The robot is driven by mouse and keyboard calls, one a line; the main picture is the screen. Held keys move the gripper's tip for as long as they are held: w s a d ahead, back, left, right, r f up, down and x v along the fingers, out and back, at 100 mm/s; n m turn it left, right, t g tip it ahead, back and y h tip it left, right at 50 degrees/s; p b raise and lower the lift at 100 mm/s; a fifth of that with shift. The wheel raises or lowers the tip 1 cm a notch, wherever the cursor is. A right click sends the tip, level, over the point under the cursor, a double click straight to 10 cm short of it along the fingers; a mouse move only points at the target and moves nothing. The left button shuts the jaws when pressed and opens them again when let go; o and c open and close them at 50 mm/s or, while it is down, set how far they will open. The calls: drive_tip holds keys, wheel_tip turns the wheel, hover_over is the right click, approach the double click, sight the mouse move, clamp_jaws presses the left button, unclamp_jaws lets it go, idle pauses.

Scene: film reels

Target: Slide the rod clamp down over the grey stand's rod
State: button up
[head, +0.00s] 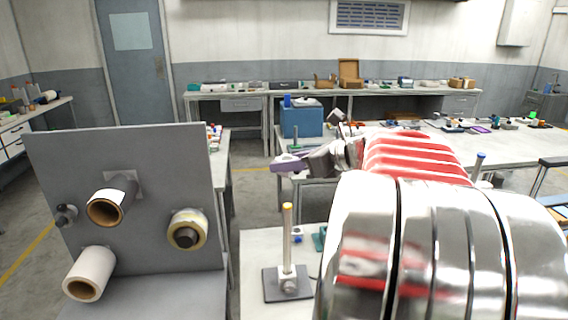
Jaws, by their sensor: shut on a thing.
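The grey stand's upright rod (287,235) rises from a dark flat base (270,287) on the near table, with a silver collar at its foot and a yellowish top. My gripper (307,161) is above and slightly right of the rod's top in the head view. It is shut on a small purple piece with a short grey upright part, which looks like the rod clamp (285,164). The clamp appears apart from the rod. Its opening and exact distance from the rod cannot be told from this one view. My arm hides part of the table on the right.
A grey panel (150,160) with film rolls on pegs stands at the left. A small teal object (319,240) lies right of the stand. A blue box (302,120) and benches with many small items stand behind.

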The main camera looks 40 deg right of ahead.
drive_tip(key=shift+f, duration=4.7)
drive_tip(key=shift+f, duration=0.25)
hover_over(288, 240)
drive_tip(key=shift+w+d+f, duration=0.1)
drive_tip(key=shift+w+f, duration=0.05)
drive_tip(key=shift+f, duration=0.6)
drive_tip(key=shift+w+d+f, duration=0.1)
drive_tip(key=shift+f, duration=0.7)
drive_tip(key=shift+w+d+f, duration=0.1)
drive_tip(key=shift+w+f, duration=0.05)
drive_tip(key=shift+f, duration=0.6)
drive_tip(key=shift+f, duration=0.15)
drive_tip(key=shift+f, duration=2.35)
drive_tip(key=shift+f, duration=0.15)
drive_tip(key=shift+f, duration=2.35)
